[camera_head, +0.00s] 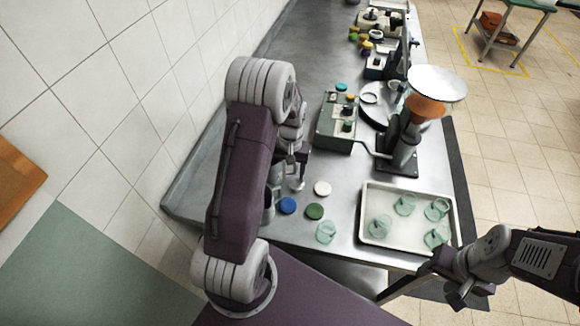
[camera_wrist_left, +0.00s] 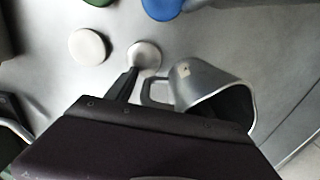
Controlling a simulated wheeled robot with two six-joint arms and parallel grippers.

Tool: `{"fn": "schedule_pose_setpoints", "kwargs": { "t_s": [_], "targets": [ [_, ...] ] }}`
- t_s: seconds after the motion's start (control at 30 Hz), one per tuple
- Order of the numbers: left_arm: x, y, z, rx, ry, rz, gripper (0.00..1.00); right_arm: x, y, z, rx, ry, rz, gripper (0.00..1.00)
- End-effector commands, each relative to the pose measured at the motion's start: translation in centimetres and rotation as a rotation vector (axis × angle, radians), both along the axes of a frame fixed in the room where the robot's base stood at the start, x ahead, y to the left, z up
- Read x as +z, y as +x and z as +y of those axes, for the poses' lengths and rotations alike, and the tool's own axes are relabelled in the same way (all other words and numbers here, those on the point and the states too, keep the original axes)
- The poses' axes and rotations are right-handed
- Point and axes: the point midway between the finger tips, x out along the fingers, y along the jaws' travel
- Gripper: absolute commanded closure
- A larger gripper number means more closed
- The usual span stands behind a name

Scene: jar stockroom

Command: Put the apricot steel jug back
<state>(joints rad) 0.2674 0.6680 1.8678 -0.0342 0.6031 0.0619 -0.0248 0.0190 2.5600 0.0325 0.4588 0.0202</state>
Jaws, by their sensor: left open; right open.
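The steel jug (camera_wrist_left: 215,88) shows in the left wrist view, grey, with a small pale tag near its rim and its handle toward the left. Its dark opening is partly hidden by my gripper body. In the head view the jug (camera_head: 268,208) is mostly hidden behind my left arm. My left gripper (camera_head: 298,170) is open above the table's near left part. In the left wrist view one dark finger of the left gripper (camera_wrist_left: 128,82) is close beside the jug's handle; I cannot tell whether they touch. My right gripper (camera_head: 462,291) is open and empty, off the table's near right corner.
White (camera_head: 322,188), blue (camera_head: 288,205) and green (camera_head: 314,211) lids lie near the jug, with a glass jar (camera_head: 326,232). A white tray (camera_head: 370,213) holds several glass jars. A green control box (camera_head: 336,124) and a funnel machine (camera_head: 404,150) stand behind. A tiled wall is at left.

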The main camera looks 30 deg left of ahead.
Motion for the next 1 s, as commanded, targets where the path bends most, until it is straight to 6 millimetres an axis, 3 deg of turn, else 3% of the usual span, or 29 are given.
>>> {"fn": "schedule_pose_setpoints", "kwargs": {
  "t_s": [0.4,0.5,0.77,0.87,1.0],
  "targets": [
    [9.5,0.1,-0.1,0.0,0.002,-0.006,0.39,0.5,0.0,0.0,0.0,0.0,0.0,0.49],
    [11.1,0.1,-0.2,0.0,0.001,-0.004,0.39,0.6,0.0,0.0,0.0,0.0,0.0,0.49],
    [12.2,-0.1,-0.4,-0.004,-0.001,-0.001,0.39,0.6,0.0,0.0,0.0,0.0,0.0,0.49],
    [11.7,-1.7,-2.8,-0.052,-0.006,-0.015,0.39,0.6,0.0,0.0,0.0,0.0,0.0,0.49],
    [10.2,-6.9,-7.9,-0.172,-0.015,-0.062,0.39,0.6,0.0,0.0,0.0,0.0,0.0,0.49]
  ]
}}
